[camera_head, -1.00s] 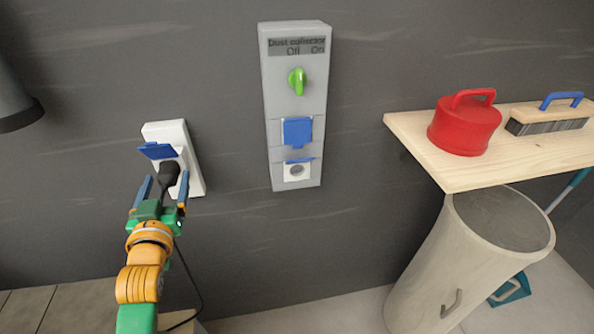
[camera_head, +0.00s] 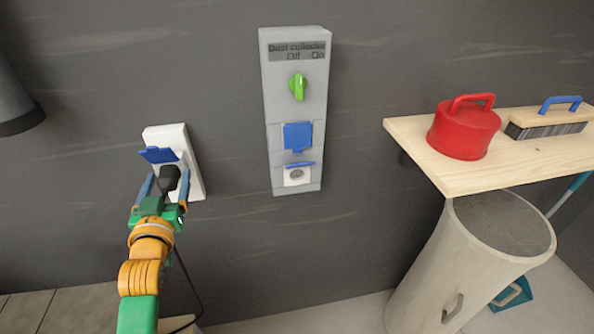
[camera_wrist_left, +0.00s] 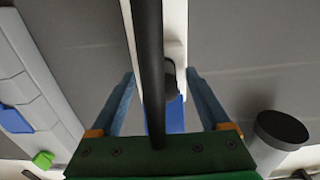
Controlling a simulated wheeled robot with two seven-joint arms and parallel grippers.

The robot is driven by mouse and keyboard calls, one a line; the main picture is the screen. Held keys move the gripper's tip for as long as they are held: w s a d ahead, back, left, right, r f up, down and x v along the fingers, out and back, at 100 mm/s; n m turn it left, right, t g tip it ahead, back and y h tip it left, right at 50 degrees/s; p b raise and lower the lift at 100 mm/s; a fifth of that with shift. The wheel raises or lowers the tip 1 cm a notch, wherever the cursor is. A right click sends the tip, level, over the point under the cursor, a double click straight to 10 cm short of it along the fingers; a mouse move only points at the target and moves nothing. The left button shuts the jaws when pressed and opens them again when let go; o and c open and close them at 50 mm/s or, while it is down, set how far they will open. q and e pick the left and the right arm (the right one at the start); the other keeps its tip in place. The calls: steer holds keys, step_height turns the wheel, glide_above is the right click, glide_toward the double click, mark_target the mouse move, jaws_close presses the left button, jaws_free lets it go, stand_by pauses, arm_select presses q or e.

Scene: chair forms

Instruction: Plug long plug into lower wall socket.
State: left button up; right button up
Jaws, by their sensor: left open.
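The white wall socket (camera_head: 186,146) is on the dark wall at the left, its blue flap (camera_head: 157,154) raised. The black long plug (camera_head: 170,177) sits against the socket face below the flap, and its cable (camera_head: 190,278) hangs down. Whether it is fully seated is hard to tell. My left gripper (camera_head: 167,181) is open, with one blue finger on each side of the plug. In the left wrist view, the fingers stand apart beside the white socket, and a black plug or cable part (camera_wrist_left: 149,60) runs between them. My right gripper is out of view.
A grey dust collector panel (camera_head: 296,130) with a green knob (camera_head: 298,87) and blue-flapped sockets is to the right. A wooden shelf (camera_head: 465,176) holds a red lidded object (camera_head: 464,132) and a brush (camera_head: 548,123). A bin (camera_head: 440,270) stands below it.

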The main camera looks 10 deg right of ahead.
mark_target(164, 194)
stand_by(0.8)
arm_select(q)
jaws_close()
steer(key=shift+s+f+p, duration=0.1)
steer(key=shift+p, duration=0.35)
steer(key=shift+s+f, duration=0.1)
steer(key=shift+s, duration=0.2)
steer(key=shift+s+r+p, duration=0.25)
steer(key=shift+s+p, duration=0.4)
steer(key=shift+s, duration=0.65)
steer(key=shift+s+p, duration=0.1)
steer(key=shift+p, duration=0.25)
steer(key=shift+s+a+p, duration=0.1)
steer(key=shift+s+p, duration=0.5)
steer(key=shift+s, duration=0.6)
